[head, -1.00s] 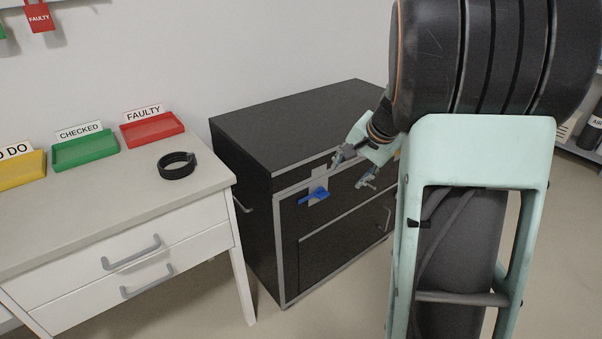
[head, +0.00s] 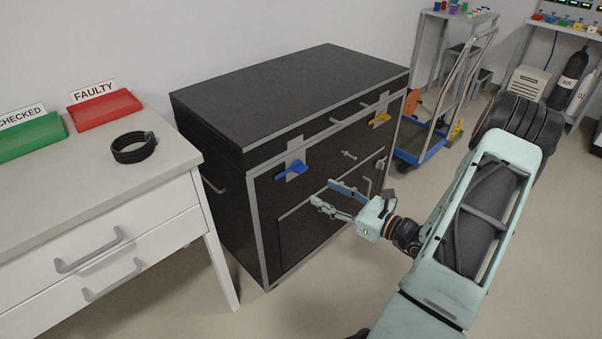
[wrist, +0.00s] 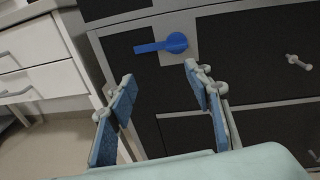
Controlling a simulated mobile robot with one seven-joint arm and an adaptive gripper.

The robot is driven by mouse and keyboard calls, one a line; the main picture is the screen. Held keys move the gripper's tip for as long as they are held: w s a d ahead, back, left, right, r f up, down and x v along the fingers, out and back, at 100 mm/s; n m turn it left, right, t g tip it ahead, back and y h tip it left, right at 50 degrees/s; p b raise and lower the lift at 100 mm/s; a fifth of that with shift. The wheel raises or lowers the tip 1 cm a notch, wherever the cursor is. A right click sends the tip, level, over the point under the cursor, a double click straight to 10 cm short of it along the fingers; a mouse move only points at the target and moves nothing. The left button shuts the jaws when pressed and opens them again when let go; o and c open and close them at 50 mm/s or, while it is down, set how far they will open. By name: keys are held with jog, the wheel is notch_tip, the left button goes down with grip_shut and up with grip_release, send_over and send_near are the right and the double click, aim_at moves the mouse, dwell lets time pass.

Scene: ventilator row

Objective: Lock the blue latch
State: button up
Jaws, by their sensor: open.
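The blue latch (head: 291,170) is a lever on a grey plate on the front of the black cabinet (head: 290,100), near its upper left. In the wrist view the blue latch (wrist: 162,45) has a round hub at the right, and its handle points left, roughly level. My gripper (head: 322,194) is open and empty in front of the cabinet, below and to the right of the latch in the head view. In the wrist view my gripper's fingers (wrist: 158,88) are spread wide, with the latch beyond and above the gap. They appear apart from the latch.
A yellow latch (head: 380,118) sits further right on the cabinet. A small knob (head: 348,155) sticks out between the latches. A white drawer table (head: 120,190) stands at left with a black ring (head: 133,147) and a red tray (head: 104,109). A blue trolley (head: 425,145) stands at right.

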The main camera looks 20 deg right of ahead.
aim_at(304, 170)
jog(key=w+b, duration=0.1)
jog(key=w, duration=0.2)
jog(key=w+a+m+t+h+b, duration=0.1)
jog(key=w, duration=0.3)
jog(key=w+m, duration=0.1)
jog(key=w, duration=0.2)
jog(key=shift+w+a+r+t+b, duration=0.1)
jog(key=shift+w+a+t+b, duration=0.05)
jog(key=shift+a+t+b, duration=0.2)
grip_shut()
